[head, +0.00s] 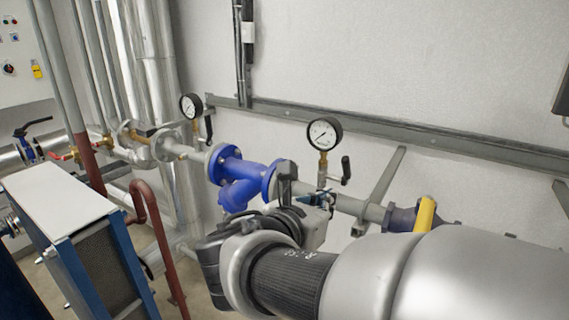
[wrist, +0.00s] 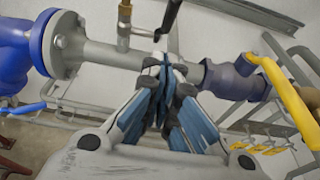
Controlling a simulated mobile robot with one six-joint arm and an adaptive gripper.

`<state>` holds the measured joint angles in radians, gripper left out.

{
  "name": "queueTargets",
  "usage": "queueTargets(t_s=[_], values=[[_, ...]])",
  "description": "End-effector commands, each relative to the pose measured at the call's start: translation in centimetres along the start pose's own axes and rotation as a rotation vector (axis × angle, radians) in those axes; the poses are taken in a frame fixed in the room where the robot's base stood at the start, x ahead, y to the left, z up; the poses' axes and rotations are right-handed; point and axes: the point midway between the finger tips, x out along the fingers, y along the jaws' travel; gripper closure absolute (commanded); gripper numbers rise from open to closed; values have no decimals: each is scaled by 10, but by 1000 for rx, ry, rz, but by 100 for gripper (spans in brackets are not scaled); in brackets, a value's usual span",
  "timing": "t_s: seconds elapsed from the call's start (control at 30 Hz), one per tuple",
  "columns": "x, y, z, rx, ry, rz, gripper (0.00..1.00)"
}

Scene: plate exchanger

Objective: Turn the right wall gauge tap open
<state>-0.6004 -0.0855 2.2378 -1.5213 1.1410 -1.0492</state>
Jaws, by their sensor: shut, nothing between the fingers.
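The right wall gauge (head: 324,133) has a white dial and black rim. It stands on a short stem above the grey pipe. Its tap has a black lever (head: 346,170), which rises upright to the right of the stem. In the wrist view the black lever (wrist: 172,14) comes in from the top edge, beside the metal stem (wrist: 124,22); the dial is out of that view. My gripper (wrist: 165,64) is shut and empty, its fingertips in front of the pipe just below the lever's lower end. I cannot tell whether they touch. In the head view my arm partly hides the gripper (head: 322,199).
The grey pipe (wrist: 112,55) runs behind my fingertips. A blue flanged fitting (head: 240,178) is to the left, a yellow-handled valve (head: 426,213) to the right. The left gauge (head: 191,106) is farther away. The wall above the rail is mostly clear.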

Motion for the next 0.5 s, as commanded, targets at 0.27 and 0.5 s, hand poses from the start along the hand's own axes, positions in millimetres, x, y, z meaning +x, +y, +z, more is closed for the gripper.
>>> queueTargets(t_s=[0.27, 0.5], values=[[35, -1, 22, 4, 0, -3, 100], [42, 0, 29, 2, 0, 0, 100]])
